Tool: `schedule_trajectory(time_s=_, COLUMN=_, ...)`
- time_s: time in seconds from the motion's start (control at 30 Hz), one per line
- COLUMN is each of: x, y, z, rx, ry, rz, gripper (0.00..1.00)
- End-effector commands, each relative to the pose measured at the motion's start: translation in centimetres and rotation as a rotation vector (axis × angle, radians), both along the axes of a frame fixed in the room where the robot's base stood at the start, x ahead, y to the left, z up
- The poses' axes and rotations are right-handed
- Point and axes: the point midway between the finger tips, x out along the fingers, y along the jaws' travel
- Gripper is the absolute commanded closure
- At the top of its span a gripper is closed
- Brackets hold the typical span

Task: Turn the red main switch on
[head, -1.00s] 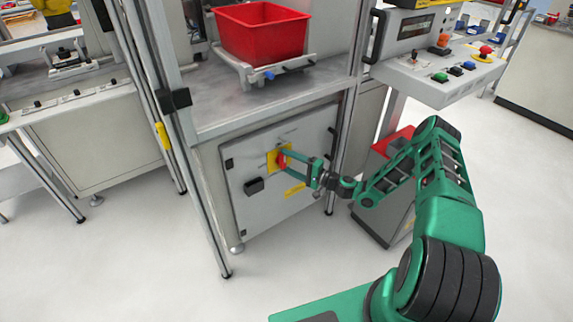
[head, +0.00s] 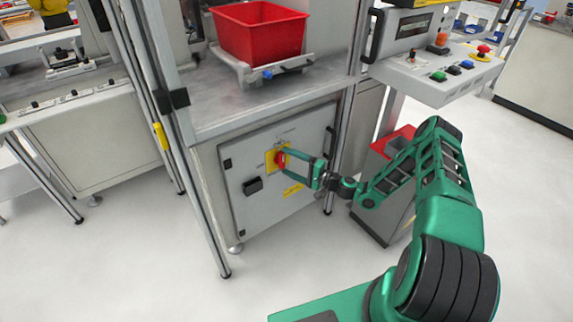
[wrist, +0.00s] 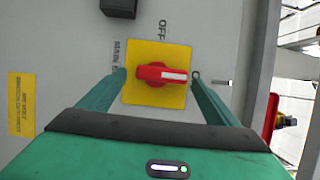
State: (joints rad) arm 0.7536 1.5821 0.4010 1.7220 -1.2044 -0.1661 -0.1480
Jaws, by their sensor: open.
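The red main switch (wrist: 160,73) is a rotary handle on a yellow plate (wrist: 158,92) on a grey cabinet door (head: 290,212). In the head view the red switch (head: 280,159) is partly behind my gripper (head: 282,160). My green gripper (wrist: 158,74) is open, with one finger on each side of the switch. I cannot tell whether either finger touches the handle.
A black door latch (head: 252,186) is left of the switch. A metal frame post (head: 338,150) stands right of the door. A red bin (head: 260,32) sits on the shelf above. A grey box with a red top (head: 385,190) stands under my arm.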

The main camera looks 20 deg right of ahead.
Motion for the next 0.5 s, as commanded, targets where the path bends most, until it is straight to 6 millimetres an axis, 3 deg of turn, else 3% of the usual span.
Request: schedule_trajectory(time_s=0.5, x=-6.6, y=-5.8, z=-0.2, rx=-0.001, ry=0.003, rz=-0.003, gripper=0.16)
